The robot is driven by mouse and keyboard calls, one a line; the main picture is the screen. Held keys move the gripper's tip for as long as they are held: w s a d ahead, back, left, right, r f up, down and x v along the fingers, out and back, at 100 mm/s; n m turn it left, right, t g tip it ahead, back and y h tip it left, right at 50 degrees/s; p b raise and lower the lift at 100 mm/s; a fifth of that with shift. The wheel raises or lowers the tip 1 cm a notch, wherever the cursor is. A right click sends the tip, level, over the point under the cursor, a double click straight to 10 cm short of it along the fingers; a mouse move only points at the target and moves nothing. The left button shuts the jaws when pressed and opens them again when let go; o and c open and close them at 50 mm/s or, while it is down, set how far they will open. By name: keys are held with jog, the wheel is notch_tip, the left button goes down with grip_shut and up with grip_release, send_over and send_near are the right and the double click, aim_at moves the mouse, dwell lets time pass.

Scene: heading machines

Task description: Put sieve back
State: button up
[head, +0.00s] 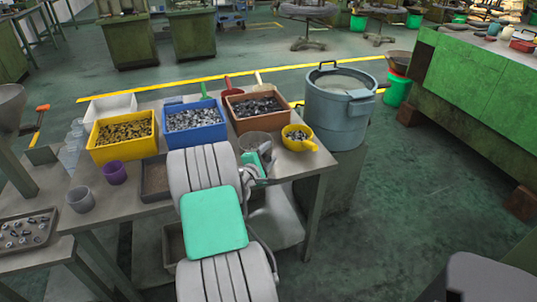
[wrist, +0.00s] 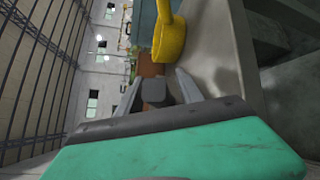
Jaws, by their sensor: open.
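A pale grey, round, see-through vessel (head: 256,141) stands near the front of the table, just beyond my gripper. It may be the sieve, but its mesh is too small to tell for sure. My gripper (head: 266,162) is open over the table's front part, partly hidden by my own arm. In the wrist view my gripper (wrist: 158,92) shows two spread fingers. A dark grey block (wrist: 153,91) shows between them; I cannot tell what it is or whether they touch it. A yellow scoop (head: 299,143) with metal pieces is right of the gripper; it also shows in the wrist view (wrist: 172,45).
The table (head: 312,161) carries a yellow bin (head: 123,143), a blue bin (head: 196,134) and a red-brown bin (head: 258,124) of small parts. A large grey-blue bucket (head: 339,118) stands behind right. Purple (head: 115,174) and grey (head: 81,199) cups stand left.

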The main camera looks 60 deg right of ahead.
jog(key=shift+a+r, duration=0.15)
jog(key=shift+a, duration=0.05)
jog(key=a+r, duration=0.2)
jog(key=a, duration=1)
jog(key=w+a+f+m+t+y, duration=0.1)
jog(key=w+a+f+m+y, duration=0.3)
jog(key=a, duration=0.7)
jog(key=w+a+r+m+t+y, duration=0.1)
jog(key=w+a+m+t+y, duration=0.1)
jog(key=w+a+y, duration=0.6)
jog(key=s+a+r+g+y, duration=0.1)
jog(key=s+a, duration=0.2)
jog(key=a, duration=0.6)
jog(key=s+a+r+n+y, duration=0.1)
jog(key=s+a+y, duration=0.15)
jog(key=a, duration=0.55)
jog(key=s+a+r+g+y, duration=0.1)
jog(key=s+a, duration=0.2)
jog(key=a, duration=0.6)
notch_tip(320, 180, up, 10)
jog(key=w+t+p, duration=0.1)
jog(key=p, duration=0.7)
jog(key=shift+w+d+r, duration=0.15)
jog(key=shift+w+d, duration=0.15)
jog(key=shift+w, duration=0.1)
